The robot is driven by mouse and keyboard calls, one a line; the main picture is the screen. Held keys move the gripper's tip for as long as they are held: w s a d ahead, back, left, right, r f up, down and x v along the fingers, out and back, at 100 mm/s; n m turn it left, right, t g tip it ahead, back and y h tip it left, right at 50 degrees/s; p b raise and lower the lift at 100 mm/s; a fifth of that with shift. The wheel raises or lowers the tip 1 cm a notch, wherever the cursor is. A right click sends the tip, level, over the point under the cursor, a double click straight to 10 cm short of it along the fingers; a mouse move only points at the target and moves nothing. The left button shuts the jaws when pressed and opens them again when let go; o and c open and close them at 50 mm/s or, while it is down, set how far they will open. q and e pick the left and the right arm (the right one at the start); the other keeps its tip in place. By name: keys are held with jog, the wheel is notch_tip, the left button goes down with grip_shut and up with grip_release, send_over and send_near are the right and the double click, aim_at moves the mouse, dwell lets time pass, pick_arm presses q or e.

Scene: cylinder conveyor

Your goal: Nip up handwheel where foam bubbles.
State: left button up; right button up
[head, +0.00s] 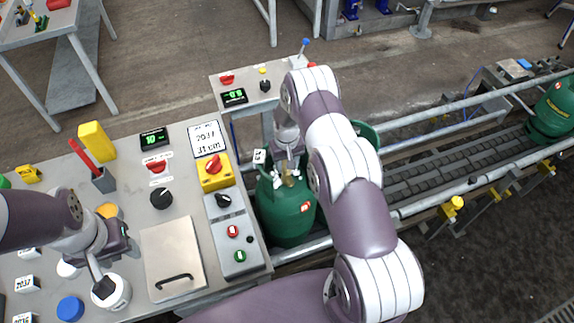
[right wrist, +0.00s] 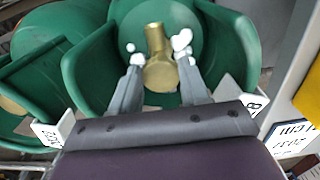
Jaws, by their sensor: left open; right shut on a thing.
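A green gas cylinder (head: 285,218) stands on the conveyor beside the control bench, with a brass valve (head: 290,180) on top. In the right wrist view the brass valve's round handwheel (right wrist: 160,75) sits inside the green collar (right wrist: 88,72). My right gripper (right wrist: 160,66) is shut on it, one finger on each side. White foam-like blobs (right wrist: 181,40) show beside the valve near the fingertips; the fingers partly hide the handwheel. My left gripper (head: 104,284) is open over the bench, at a white round pot (head: 116,294). I cannot tell whether it touches the pot.
Another green cylinder (head: 366,132) is partly hidden behind my right arm, and one (head: 553,110) stands far right. Conveyor rails (head: 440,200) run alongside. The bench carries a yellow box with a red knob (head: 213,170), a lidded panel (head: 172,258) and a blue cap (head: 70,309).

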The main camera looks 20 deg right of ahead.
jog(key=shift+w+a+m+b, duration=0.1)
jog(key=shift+m+b, duration=0.65)
jog(key=shift+m, duration=0.55)
jog(key=shift+r, duration=0.1)
jog(key=o, duration=1.1)
jog(key=shift+c, duration=0.2)
notch_tip(320, 180, up, 13)
jog(key=b, duration=0.2)
